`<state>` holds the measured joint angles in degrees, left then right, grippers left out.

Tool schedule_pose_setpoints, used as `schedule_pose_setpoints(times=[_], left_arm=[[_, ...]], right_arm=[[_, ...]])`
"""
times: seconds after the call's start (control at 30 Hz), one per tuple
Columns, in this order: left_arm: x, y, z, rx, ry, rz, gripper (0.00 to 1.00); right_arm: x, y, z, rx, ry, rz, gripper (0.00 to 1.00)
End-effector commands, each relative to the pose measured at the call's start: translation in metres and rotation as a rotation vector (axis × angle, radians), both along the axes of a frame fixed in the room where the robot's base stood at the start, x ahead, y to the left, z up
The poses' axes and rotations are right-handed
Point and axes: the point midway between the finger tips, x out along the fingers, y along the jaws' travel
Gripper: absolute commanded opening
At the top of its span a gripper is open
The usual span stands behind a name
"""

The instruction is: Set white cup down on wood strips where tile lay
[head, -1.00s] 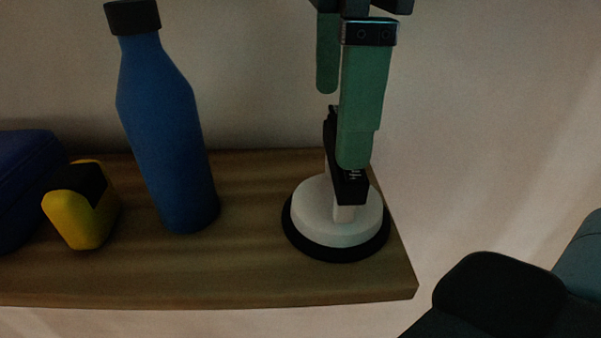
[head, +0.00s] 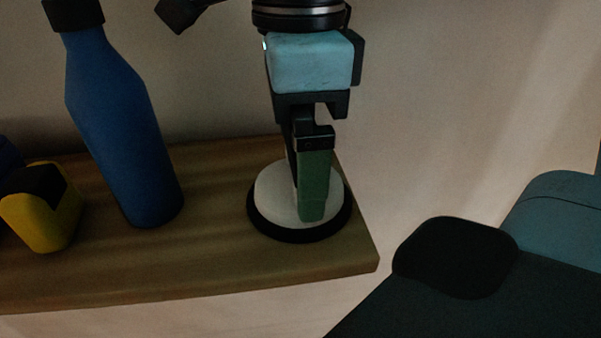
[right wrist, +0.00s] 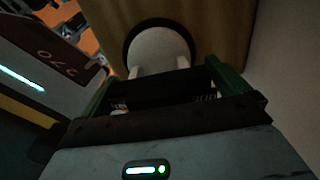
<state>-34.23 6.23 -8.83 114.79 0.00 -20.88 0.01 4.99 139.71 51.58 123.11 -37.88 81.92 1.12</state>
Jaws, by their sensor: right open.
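The white cup (head: 272,194) is a low round suction cup with a black rim and a dark upright handle. It stands upright near the right end of a wooden shelf (head: 225,262). My right gripper (head: 313,212) has come down over it from above. One green finger hides part of the cup and handle. In the right wrist view the gripper (right wrist: 160,76) is open, its two green fingers apart on either side of the dark handle, with the white cup (right wrist: 160,48) beyond. Contact cannot be told. My left gripper, the wood strips and the tile are not in view.
A blue bottle (head: 125,140) with a black cap stands left of the cup, with bare shelf between them. A yellow and black object (head: 52,220) is farther left. A plain wall rises behind the shelf. The right wrist view shows a number-marked box (right wrist: 55,55) at left.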

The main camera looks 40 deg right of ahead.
Motion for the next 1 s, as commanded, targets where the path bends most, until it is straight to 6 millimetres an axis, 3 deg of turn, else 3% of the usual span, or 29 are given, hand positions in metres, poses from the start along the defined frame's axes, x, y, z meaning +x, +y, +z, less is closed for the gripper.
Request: schedule_pose_setpoints(times=[0.33,0.7,1.0], left_arm=[[-0.0010,0.0001,-0.0008,0.000,0.003,0.001,0.42],[-0.0026,0.0002,-0.0015,0.001,0.007,0.000,0.42],[-0.0030,0.0001,-0.0014,0.001,0.007,0.000,0.42]], right_arm=[[-0.0001,0.0001,-0.0077,0.001,0.001,-0.001,0.99],[0.0001,0.0002,-0.0069,0.001,-0.001,0.000,0.50],[0.0003,0.0002,-0.0011,0.000,-0.002,0.000,0.49]])
